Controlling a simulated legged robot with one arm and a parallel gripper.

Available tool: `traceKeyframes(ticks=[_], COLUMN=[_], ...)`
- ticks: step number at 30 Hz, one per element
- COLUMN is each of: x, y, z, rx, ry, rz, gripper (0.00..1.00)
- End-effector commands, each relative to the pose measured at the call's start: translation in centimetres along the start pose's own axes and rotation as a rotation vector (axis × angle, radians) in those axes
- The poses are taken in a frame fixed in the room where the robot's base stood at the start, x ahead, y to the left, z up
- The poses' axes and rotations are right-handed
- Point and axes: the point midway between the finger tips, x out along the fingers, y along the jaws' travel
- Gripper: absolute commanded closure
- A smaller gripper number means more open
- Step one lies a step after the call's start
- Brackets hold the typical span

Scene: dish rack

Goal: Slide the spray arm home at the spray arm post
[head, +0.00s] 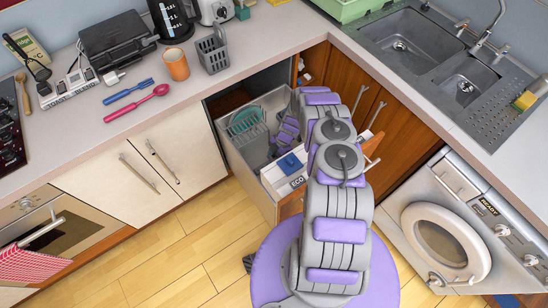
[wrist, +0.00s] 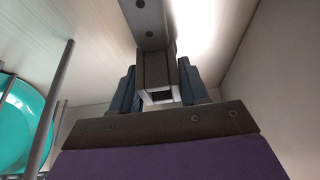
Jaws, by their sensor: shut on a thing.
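In the wrist view my gripper (wrist: 158,88) has its two dark fingers closed on either side of a grey square-section piece with a pale open end. This joins a grey bar with small holes (wrist: 150,30), which looks like the spray arm, running up and away from the fingers. In the head view my gripper reaches down into the open pull-out compartment (head: 255,180); its fingertips and the held piece are too small or hidden to make out there. I cannot pick out the spray arm post in either view. Whether the spray arm touches it cannot be told.
A teal dish (head: 246,120) stands in a wire rack at the compartment's left; the dish (wrist: 22,120) and grey rods also show at left in the wrist view. A blue-topped item (head: 290,163) lies near the front. Pale compartment walls stand close around my gripper.

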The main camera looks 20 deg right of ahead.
Motion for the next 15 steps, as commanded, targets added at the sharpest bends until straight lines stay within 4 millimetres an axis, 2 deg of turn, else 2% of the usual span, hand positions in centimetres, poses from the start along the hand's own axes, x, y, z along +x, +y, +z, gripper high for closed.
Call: traceKeyframes(ticks=[10,11,15], x=[0.27,0.28,0.29], y=[0.01,0.01,0.01], z=[0.12,0.12,0.11], rx=[0.001,0.001,0.001], ry=[0.0,0.0,0.0], rz=[0.0,0.0,0.0], gripper=[0.86,0.54,0.4])
